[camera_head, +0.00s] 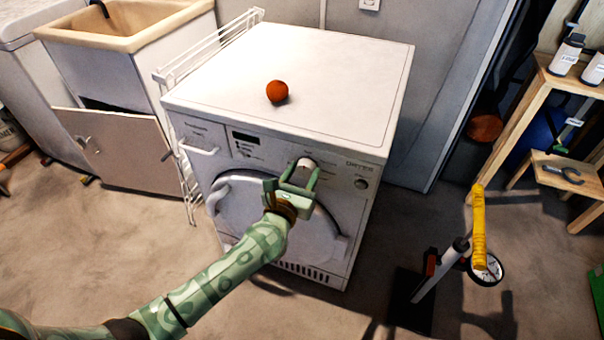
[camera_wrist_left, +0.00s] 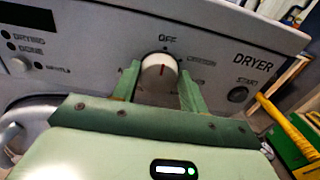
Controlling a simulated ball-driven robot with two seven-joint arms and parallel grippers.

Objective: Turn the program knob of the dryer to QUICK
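The white dryer (camera_head: 340,75) stands in the middle of the head view, its front panel facing me. The round white program knob (camera_wrist_left: 159,72) has a small red mark on its face, and the label OFF is above it. Other labels around the knob are too blurred to read. The knob also shows in the head view (camera_head: 306,163). My left gripper (camera_head: 298,172) is at the panel with its green fingers on either side of the knob. In the left wrist view the fingers (camera_wrist_left: 158,85) look open, with narrow gaps beside the knob. My right gripper is not in view.
An orange ball (camera_head: 277,91) lies on the dryer top. A start button (camera_wrist_left: 238,94) is right of the knob. A sink cabinet (camera_head: 130,140) and a white rack (camera_head: 205,55) stand left.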

